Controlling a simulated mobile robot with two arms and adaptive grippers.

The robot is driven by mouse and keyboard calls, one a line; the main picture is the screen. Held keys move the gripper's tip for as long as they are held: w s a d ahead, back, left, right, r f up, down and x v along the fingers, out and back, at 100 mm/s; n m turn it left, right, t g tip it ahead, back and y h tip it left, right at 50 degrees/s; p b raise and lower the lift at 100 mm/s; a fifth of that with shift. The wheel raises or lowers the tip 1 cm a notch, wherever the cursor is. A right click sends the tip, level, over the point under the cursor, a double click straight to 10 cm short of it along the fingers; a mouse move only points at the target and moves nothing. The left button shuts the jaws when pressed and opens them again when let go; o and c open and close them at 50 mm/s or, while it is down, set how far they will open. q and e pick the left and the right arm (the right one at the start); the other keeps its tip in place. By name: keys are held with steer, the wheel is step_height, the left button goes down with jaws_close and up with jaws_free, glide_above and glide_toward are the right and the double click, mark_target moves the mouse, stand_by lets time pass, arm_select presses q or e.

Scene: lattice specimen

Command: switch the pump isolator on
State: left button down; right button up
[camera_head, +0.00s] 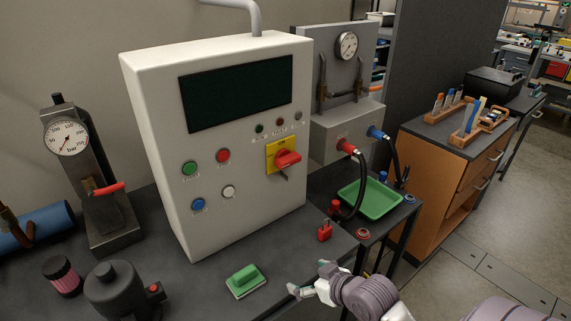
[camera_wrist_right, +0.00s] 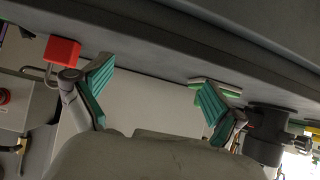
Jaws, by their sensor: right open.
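The pump isolator (camera_head: 284,158) is a red rotary handle on a yellow plate, on the front of the white control cabinet (camera_head: 235,225). Its handle points roughly sideways, slightly tilted; I cannot read its marks. A small dark piece shows just below it. My right gripper (camera_head: 309,278) is open and empty, near the bench's front edge, well below and in front of the isolator. The right wrist view shows its two teal-padded fingers (camera_wrist_right: 154,92) spread apart, with the pale cabinet (camera_wrist_right: 150,112) beyond. The isolator is not clear in that view. My left gripper is not in view.
A black motor-like body (camera_head: 118,290) stands front left. A green tray (camera_head: 369,198) and gauge panel (camera_head: 338,65) are right of the cabinet.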

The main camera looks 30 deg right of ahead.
steer(key=w+d+r+t, duration=0.4)
steer(key=d+r, duration=0.1)
steer(key=r, duration=0.5)
steer(key=t, duration=0.3)
glide_toward(292, 162)
steer(key=w+p, duration=0.1)
steer(key=w, duration=0.2)
steer(key=w+p, duration=0.1)
steer(key=w, duration=0.3)
steer(key=w+p, duration=0.1)
steer(key=w, duration=0.2)
steer(key=shift+w+a+p, duration=0.25)
steer(key=shift+a+p, duration=0.05)
steer(key=shift+p, duration=0.1)
steer(key=shift+w+f, duration=0.1)
steer(key=shift+w, duration=0.4)
steer(key=c, duration=1.1)
steer(key=shift+c, duration=0.2)
